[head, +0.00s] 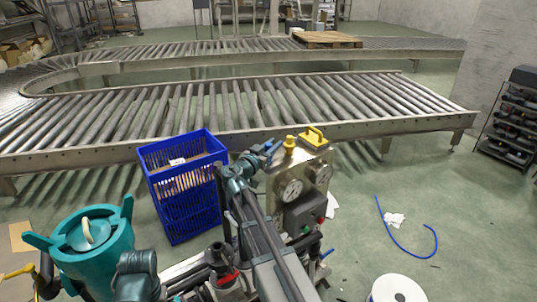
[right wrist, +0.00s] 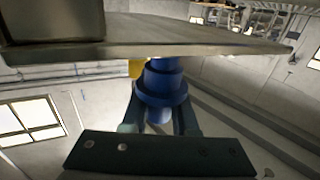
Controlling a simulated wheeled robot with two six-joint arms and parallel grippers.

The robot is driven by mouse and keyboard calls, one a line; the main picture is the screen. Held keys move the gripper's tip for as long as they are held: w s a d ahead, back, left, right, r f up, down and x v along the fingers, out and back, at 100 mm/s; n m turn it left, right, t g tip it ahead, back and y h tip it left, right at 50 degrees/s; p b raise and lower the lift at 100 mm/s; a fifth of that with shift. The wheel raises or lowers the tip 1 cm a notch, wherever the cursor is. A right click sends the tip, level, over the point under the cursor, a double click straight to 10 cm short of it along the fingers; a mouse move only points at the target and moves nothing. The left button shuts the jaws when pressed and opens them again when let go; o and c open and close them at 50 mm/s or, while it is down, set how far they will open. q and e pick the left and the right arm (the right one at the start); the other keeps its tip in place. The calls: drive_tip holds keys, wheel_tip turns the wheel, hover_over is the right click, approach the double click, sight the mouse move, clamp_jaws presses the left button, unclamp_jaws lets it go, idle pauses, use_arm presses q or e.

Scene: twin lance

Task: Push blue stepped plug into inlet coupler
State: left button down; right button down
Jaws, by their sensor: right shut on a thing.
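My right gripper (head: 257,162) is shut on a blue stepped plug (head: 270,148), beside the upper left edge of a metal box with gauges (head: 297,170). In the right wrist view, the plug (right wrist: 160,82) sits between the two fingers, its wider collar just above the fingertips. Its far end runs up to the edge of a metal plate (right wrist: 180,38) that crosses the picture. I cannot tell whether they touch. I cannot make out the inlet coupler. A yellow part (right wrist: 136,67) shows just behind the plug. My left gripper is not in view.
A yellow handle (head: 314,135) and yellow knob (head: 289,143) top the box. A blue crate (head: 184,205) stands left of it, and a teal tank (head: 93,250) at lower left. A roller conveyor (head: 230,128) runs behind. A blue hose (head: 405,245) lies on open floor at right.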

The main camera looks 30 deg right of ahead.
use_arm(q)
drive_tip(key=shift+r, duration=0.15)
use_arm(e)
drive_tip(key=shift+r, duration=0.1)
